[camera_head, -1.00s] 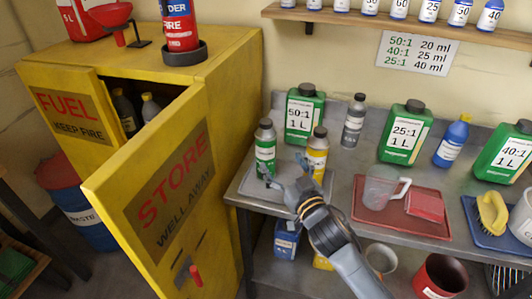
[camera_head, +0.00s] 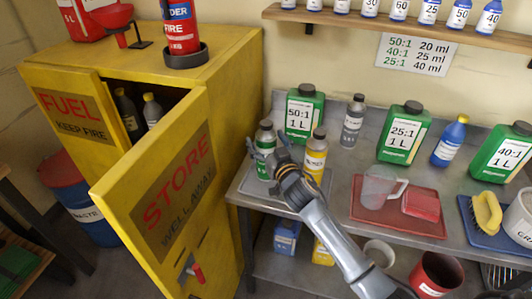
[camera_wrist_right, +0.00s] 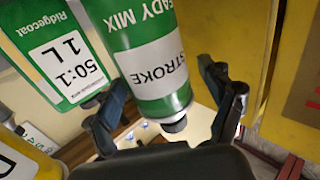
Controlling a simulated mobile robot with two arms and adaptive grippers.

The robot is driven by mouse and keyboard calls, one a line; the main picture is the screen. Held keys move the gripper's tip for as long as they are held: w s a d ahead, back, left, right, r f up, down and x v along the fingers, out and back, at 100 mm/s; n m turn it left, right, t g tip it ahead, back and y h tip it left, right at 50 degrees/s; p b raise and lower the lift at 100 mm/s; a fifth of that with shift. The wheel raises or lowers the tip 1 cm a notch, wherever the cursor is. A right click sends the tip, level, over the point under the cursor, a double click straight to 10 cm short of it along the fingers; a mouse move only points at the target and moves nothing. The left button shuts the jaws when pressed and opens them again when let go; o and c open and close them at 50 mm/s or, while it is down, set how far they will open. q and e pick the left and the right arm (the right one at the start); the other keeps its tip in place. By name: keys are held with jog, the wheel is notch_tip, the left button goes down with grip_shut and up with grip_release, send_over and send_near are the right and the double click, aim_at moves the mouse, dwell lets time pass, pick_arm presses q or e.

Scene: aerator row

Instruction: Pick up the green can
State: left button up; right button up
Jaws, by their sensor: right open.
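The green can (camera_head: 264,166) is a small bottle with a grey top, a green and white label and a dark cap. It stands upright on a grey tray (camera_head: 254,190) at the left end of the metal bench. My right gripper (camera_head: 266,151) is open at the can, with its fingers on either side of the upper part. In the right wrist view the can (camera_wrist_right: 158,92) appears upside down between the spread fingers of the right gripper (camera_wrist_right: 163,88). I see no clear grip on it. My left gripper is out of view.
A yellow-labelled can (camera_head: 315,158) stands close to the right. A green 50:1 jug (camera_head: 303,112) stands behind. The open yellow cabinet door (camera_head: 165,190) is to the left. A clear jug (camera_head: 380,188) sits on a red tray (camera_head: 398,222) further right.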

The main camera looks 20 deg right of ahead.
jog(key=shift+s, duration=0.1)
jog(key=shift+c, duration=0.4)
jog(key=c, duration=1.5)
jog(key=shift+c, duration=0.5)
jog(key=shift+r, duration=0.2)
